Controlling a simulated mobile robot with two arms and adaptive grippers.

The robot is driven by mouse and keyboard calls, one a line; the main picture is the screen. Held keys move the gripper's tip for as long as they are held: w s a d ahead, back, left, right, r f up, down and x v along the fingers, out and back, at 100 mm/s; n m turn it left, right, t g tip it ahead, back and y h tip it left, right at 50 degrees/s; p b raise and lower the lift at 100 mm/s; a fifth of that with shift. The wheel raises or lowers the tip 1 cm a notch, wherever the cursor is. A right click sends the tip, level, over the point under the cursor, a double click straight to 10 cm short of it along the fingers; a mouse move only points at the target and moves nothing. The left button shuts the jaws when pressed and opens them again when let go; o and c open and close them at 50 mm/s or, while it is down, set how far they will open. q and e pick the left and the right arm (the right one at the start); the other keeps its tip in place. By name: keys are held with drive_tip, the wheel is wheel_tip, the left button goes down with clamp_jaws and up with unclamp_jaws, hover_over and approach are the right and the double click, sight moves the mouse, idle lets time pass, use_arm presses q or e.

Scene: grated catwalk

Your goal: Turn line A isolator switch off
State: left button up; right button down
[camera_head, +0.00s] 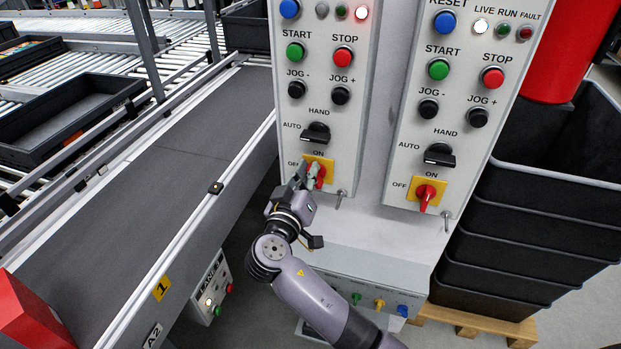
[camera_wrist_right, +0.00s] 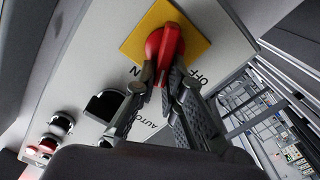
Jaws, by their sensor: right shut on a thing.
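The left control panel (camera_head: 325,120) carries a red isolator switch (camera_head: 321,178) on a yellow plate, with ON above and OFF to its left. My right gripper (camera_head: 309,173) is at this switch, its fingers closed on the red handle. In the right wrist view the handle (camera_wrist_right: 165,46) is between the fingertips, in front of the yellow plate (camera_wrist_right: 190,42). The fingers partly cover the handle, and I cannot tell its exact angle. A matching red switch (camera_head: 427,195) on the right panel is untouched. No line name is readable on either panel. My left gripper is out of view.
A black AUTO/HAND selector (camera_head: 316,133) sits just above the held switch; a small metal latch (camera_head: 341,199) is below it. A conveyor belt (camera_head: 170,160) runs left of the panel. Stacked black crates (camera_head: 535,235) stand on the right.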

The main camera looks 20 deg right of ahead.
drive_tip(key=shift+w+a+f+n+p, duration=0.15)
drive_tip(key=shift+f+n+p, duration=0.35)
drive_tip(key=shift+n, duration=1.55)
drive_tip(key=shift+w+a+f+n+p, duration=0.15)
drive_tip(key=shift+n+p, duration=0.6)
drive_tip(key=shift+n, duration=1.35)
drive_tip(key=shift+a+f+n+p, duration=0.2)
drive_tip(key=shift+f+n+p, duration=0.35)
drive_tip(key=shift+n, duration=1.5)
drive_tip(key=shift+r, duration=0.1)
drive_tip(key=c, duration=1.7)
unclamp_jaws()
drive_tip(key=shift+r, duration=0.1)
drive_tip(key=v, duration=1.2)
